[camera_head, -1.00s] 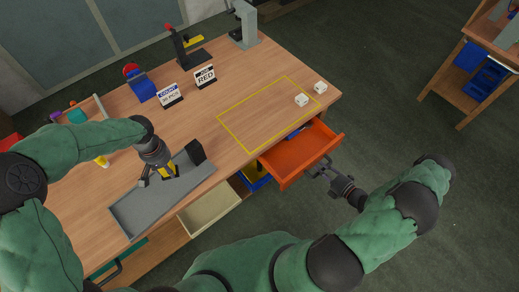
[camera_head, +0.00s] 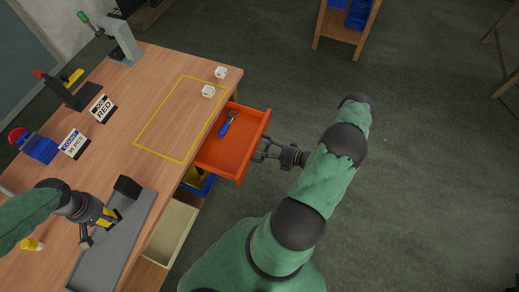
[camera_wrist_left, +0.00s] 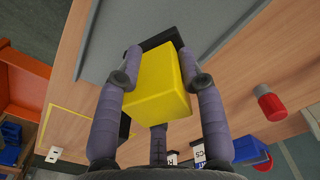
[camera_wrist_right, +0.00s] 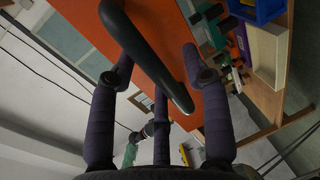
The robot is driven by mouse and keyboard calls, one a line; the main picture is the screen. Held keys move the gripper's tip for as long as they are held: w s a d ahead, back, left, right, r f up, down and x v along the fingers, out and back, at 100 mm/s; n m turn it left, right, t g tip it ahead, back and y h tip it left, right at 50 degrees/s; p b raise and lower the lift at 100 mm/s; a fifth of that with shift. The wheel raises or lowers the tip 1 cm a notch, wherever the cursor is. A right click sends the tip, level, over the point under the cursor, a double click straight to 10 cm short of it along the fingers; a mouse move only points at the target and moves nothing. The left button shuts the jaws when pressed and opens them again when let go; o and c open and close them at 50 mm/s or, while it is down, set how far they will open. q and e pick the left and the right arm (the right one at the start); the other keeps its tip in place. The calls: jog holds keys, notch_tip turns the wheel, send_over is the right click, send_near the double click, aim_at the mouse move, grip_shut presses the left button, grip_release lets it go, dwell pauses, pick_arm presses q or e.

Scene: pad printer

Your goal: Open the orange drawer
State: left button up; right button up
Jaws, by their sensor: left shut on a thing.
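The orange drawer (camera_head: 232,153) stands pulled out from the right side of the table, with a blue-handled tool (camera_head: 225,127) lying inside. My right gripper (camera_head: 264,150) is at the drawer's front, outside it. In the right wrist view, the drawer's dark curved handle (camera_wrist_right: 150,58) passes between the fingers of my right gripper (camera_wrist_right: 157,75), which are spread apart around it. My left gripper (camera_head: 104,217) is over the grey tray (camera_head: 132,238), shut on a yellow block. The left wrist view shows the yellow block (camera_wrist_left: 157,85) between its fingers.
A beige bin (camera_head: 172,232) is below the table edge.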

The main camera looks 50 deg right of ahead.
jog(key=shift+d, duration=0.1)
jog(key=v, duration=1.2)
dwell(0.5)
